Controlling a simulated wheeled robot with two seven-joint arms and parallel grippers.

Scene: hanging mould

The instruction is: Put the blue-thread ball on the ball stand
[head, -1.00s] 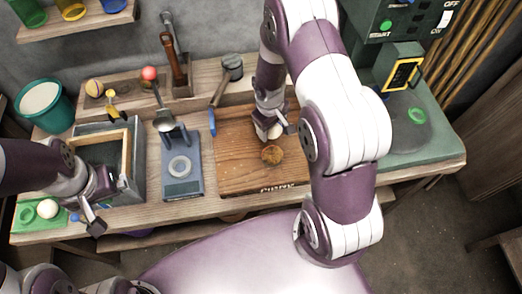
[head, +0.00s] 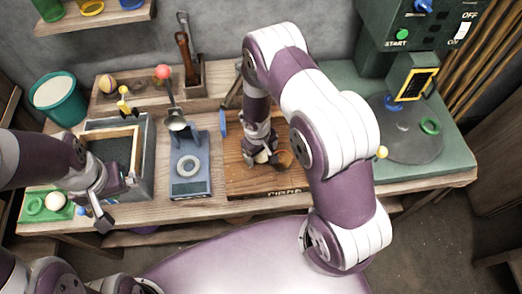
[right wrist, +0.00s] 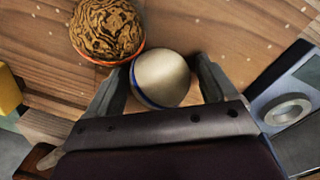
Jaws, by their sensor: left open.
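A cream ball with a blue line round it (right wrist: 161,78) lies between the fingers of my right gripper (right wrist: 163,82), close to the left finger in the right wrist view. A narrow gap seems to show at the other finger, so I cannot tell whether it is gripped. In the head view this ball (head: 262,157) is low over the wooden board, with my right gripper (head: 261,153) around it. A blue-grey block with a pale ring (head: 188,166) stands left of the board; its ring shows at right in the wrist view (right wrist: 287,110). My left gripper (head: 103,211) is open and empty at the bench's front left.
A brown patterned ball (right wrist: 107,28) with an orange ring or thread is beside the cream ball. The board (head: 240,180) is otherwise mostly clear. An open box (head: 148,165) and a green pad with another white ball (head: 56,201) are left.

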